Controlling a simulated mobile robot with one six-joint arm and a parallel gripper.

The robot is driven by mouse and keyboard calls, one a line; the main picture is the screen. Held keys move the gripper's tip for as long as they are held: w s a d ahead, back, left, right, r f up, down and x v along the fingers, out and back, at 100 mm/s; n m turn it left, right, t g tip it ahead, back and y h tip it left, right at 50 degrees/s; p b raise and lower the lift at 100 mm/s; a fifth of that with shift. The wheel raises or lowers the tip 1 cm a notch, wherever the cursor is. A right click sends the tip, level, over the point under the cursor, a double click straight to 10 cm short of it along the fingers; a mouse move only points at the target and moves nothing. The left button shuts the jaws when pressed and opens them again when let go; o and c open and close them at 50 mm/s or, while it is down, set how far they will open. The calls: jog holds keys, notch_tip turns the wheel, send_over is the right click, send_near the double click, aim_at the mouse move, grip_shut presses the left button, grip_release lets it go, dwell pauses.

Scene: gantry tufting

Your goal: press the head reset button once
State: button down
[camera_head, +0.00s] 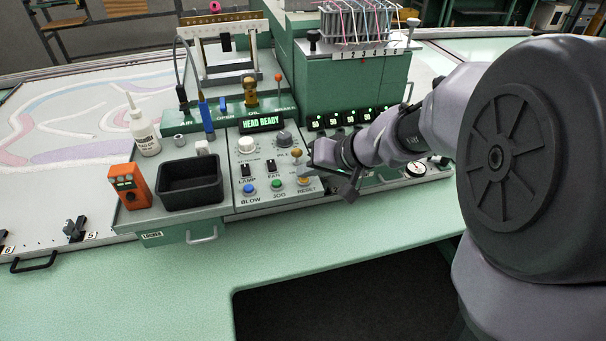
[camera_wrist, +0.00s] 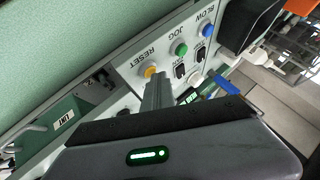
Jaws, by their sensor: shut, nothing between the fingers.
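The orange-yellow reset button (camera_wrist: 151,72) sits beside its RESET label on the grey control panel (camera_wrist: 128,80). In the head view the reset button (camera_head: 303,181) is at the panel's lower right, just left of my gripper. My gripper (camera_wrist: 157,78) is shut and empty. In the wrist view its tip appears right beside the button; I cannot tell whether they touch. My gripper (camera_head: 313,162) also shows in the head view, over the panel's right edge. A green-lit display (camera_head: 262,123) reads HEAD READY.
A green jog button (camera_head: 277,185) and a blue blow button (camera_head: 249,188) lie left of reset, with two switches and knobs above. A black bin (camera_head: 190,184), an orange device (camera_head: 130,186) and a glue bottle (camera_head: 143,130) stand further left. A gauge (camera_head: 416,169) is at right.

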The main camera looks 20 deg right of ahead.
aim_at(307, 183)
jog(key=shift+r+p, duration=0.45)
jog(key=shift+r, duration=0.45)
notch_tip(307, 183, up, 5)
jog(key=p, duration=0.3)
dwell(0.5)
jog(key=s+a+r+g, duration=0.1)
jog(key=s+a+r, duration=0.15)
jog(key=s, duration=0.35)
jog(key=s+a+r, duration=0.1)
jog(key=s+a, duration=0.2)
jog(key=s, duration=0.3)
jog(key=s+d+f+m+h, duration=0.1)
jog(key=s+f+m+h, duration=0.1)
jog(key=s, duration=1)
jog(key=shift+s+m+g+h, duration=0.2)
jog(key=shift+m+g+h, duration=0.1)
jog(key=shift+h, duration=0.4)
